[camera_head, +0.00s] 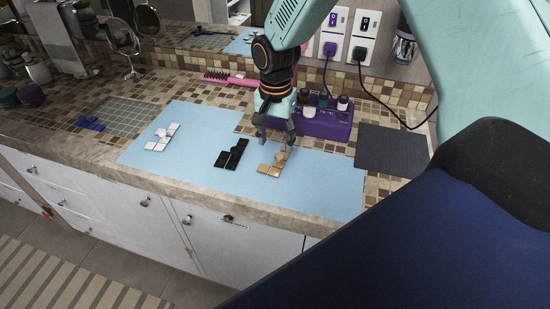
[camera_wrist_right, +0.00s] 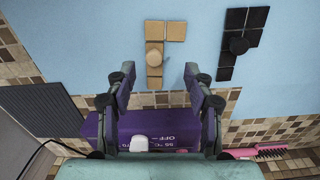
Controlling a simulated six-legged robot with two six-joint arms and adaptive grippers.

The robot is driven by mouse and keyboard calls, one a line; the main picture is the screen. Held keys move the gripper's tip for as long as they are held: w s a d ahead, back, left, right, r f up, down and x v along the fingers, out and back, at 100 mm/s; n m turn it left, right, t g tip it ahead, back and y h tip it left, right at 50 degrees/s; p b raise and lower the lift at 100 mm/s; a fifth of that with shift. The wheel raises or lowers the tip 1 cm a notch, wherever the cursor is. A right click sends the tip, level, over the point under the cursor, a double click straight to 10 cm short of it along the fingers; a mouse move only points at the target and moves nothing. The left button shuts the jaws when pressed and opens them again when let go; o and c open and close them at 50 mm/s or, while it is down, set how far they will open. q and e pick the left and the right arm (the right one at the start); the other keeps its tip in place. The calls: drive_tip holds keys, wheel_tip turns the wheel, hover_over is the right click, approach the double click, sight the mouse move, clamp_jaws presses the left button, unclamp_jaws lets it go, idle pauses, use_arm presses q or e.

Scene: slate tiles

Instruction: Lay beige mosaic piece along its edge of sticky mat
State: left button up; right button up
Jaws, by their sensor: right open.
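The beige mosaic piece (camera_head: 269,170), made of joined square tiles with a round knob, lies flat on the light blue mat (camera_head: 205,135). My right gripper (camera_head: 274,134) is open and empty just behind and above it. In the right wrist view the open fingers (camera_wrist_right: 160,74) point toward the beige piece (camera_wrist_right: 172,32), with its knob between and beyond the fingertips. A grey gridded mat (camera_head: 118,117) lies at left and a plain dark grey mat (camera_head: 392,150) at right; I cannot tell which is the sticky mat. My left gripper is not in view.
A black piece (camera_head: 232,153) and a white piece (camera_head: 162,137) lie left of the beige one. A purple holder with bottles (camera_head: 322,124) stands close behind my right gripper. A pink comb (camera_head: 228,80) lies farther back. The blue mat's front is clear.

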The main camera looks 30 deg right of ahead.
sight(281, 155)
drive_tip(key=f, duration=0.1)
drive_tip(key=d+f, duration=0.1)
drive_tip(key=f, duration=0.1)
drive_tip(key=d+f, duration=0.1)
drive_tip(key=f, duration=0.1)
drive_tip(key=shift+s+f, duration=0.15)
drive_tip(key=shift+s, duration=0.15)
drive_tip(key=shift+a+f, duration=0.1)
drive_tip(key=shift+f, duration=0.3)
drive_tip(key=shift+a+f, duration=0.15)
drive_tip(key=shift+a, duration=0.15)
drive_tip(key=shift+w+a, duration=0.1)
drive_tip(key=shift+a, duration=0.35)
drive_tip(key=shift+d+f, duration=0.1)
drive_tip(key=shift+d, duration=0.55)
drive_tip(key=c, duration=0.3)
drive_tip(key=shift+c, duration=0.8)
drive_tip(key=shift+a, duration=0.5)
drive_tip(key=c, duration=0.4)
drive_tip(key=shift+c, duration=1)
drive_tip(key=shift+d, duration=0.45)
clamp_jaws()
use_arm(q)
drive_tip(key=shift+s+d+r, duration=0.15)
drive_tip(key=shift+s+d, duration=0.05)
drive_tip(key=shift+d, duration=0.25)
